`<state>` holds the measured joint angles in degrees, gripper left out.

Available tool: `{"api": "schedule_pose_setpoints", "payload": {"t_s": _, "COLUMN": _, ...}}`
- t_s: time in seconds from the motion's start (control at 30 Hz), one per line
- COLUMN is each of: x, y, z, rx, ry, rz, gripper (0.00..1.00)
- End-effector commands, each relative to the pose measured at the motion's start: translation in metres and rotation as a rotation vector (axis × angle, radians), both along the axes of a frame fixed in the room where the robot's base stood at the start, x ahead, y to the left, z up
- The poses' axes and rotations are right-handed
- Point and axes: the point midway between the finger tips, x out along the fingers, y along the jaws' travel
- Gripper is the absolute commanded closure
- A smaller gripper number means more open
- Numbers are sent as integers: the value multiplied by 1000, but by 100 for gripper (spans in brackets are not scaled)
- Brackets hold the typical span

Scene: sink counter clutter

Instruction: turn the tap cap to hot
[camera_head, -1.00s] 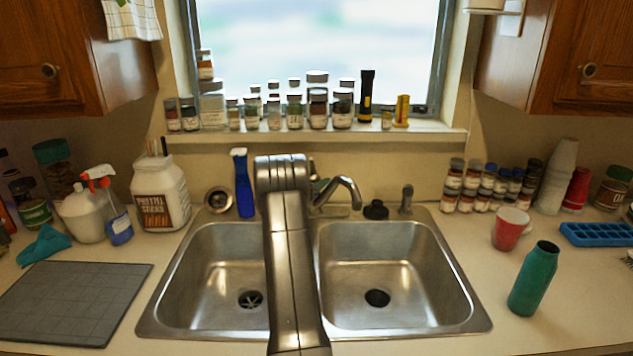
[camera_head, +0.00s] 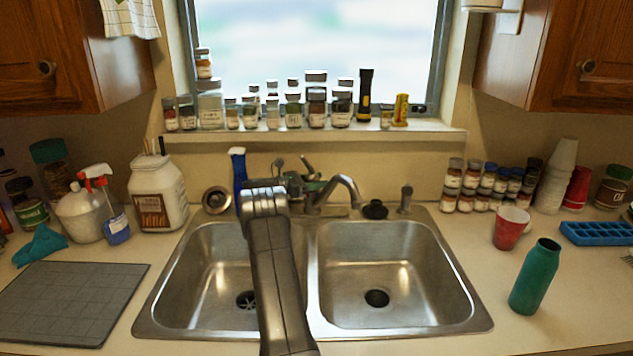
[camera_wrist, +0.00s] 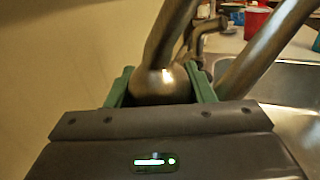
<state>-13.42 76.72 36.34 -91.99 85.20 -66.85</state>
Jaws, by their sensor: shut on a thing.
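The tap stands behind the sink divider, with its curved metal spout (camera_head: 345,184) over the right basin. In the wrist view its rounded metal cap (camera_wrist: 160,88) sits between the green fingers of my gripper (camera_wrist: 159,84), which is shut on it. A metal lever (camera_wrist: 170,35) rises from the cap and leans slightly right. In the head view my gripper (camera_head: 314,185) reaches the tap from the left, and my arm partly hides it. The lever (camera_head: 307,165) shows above, tilted up and left. The cap itself is mostly hidden there.
The double sink (camera_head: 400,322) lies in front. A black stopper (camera_head: 375,209) and a metal sprayer (camera_head: 406,198) stand right of the tap. Jars line the windowsill (camera_head: 420,130) above.

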Motion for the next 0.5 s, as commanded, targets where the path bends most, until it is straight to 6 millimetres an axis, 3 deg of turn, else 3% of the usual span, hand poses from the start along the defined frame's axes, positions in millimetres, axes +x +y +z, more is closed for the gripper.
{"api": "schedule_pose_setpoints", "payload": {"t_s": 0.47, "x": 0, "y": 0, "z": 0, "rx": -1, "ry": 1, "rz": -11, "gripper": 75}}
{"api": "schedule_pose_setpoints", "payload": {"t_s": 0.5, "x": 0, "y": 0, "z": 0, "rx": -1, "ry": 1, "rz": -11, "gripper": 44}}
